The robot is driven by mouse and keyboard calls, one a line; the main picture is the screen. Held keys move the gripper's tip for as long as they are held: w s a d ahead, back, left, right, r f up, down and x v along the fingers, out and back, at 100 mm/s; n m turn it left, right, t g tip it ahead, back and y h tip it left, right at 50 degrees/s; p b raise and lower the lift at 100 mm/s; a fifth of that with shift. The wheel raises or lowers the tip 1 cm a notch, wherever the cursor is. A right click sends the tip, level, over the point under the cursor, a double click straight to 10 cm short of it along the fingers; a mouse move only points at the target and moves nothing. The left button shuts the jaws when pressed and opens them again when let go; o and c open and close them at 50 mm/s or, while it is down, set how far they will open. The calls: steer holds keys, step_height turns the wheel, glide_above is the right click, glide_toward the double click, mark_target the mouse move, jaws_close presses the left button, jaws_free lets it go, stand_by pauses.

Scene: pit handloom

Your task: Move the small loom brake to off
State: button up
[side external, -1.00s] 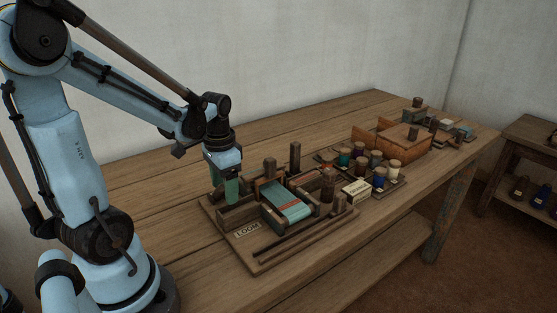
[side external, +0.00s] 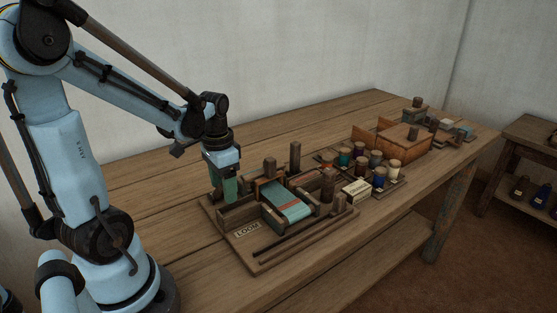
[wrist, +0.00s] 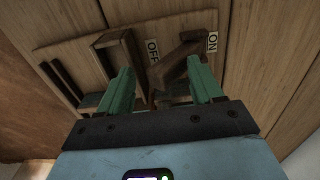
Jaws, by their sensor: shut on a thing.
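The small loom (side external: 248,257) stands on the table, with a LOOM label at its front left corner. In the wrist view the dark wooden brake lever (wrist: 180,62) lies between my fingers, slanting between the OFF label (wrist: 152,50) and the ON label (wrist: 212,42). Its exact setting is hard to tell. My gripper (wrist: 160,88) has one green finger on each side of the lever and is shut on it. In the side view my gripper (side external: 224,190) reaches down at the loom's back left corner, and its fingers hide the brake there.
A teal cloth (side external: 286,203) with a red stripe is on the loom, among wooden posts. To the right are several thread spools (side external: 376,160), a small pale box (side external: 356,190) and a wooden box (side external: 405,139). Bare table (side external: 190,250) lies in front and left.

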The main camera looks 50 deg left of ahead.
steer(key=shift+r, duration=3.2)
steer(key=shift+d, duration=0.1)
steer(key=w+d+r+t, duration=0.1)
steer(key=w+d+t, duration=0.2)
steer(key=d+t, duration=0.4)
steer(key=d, duration=0.7)
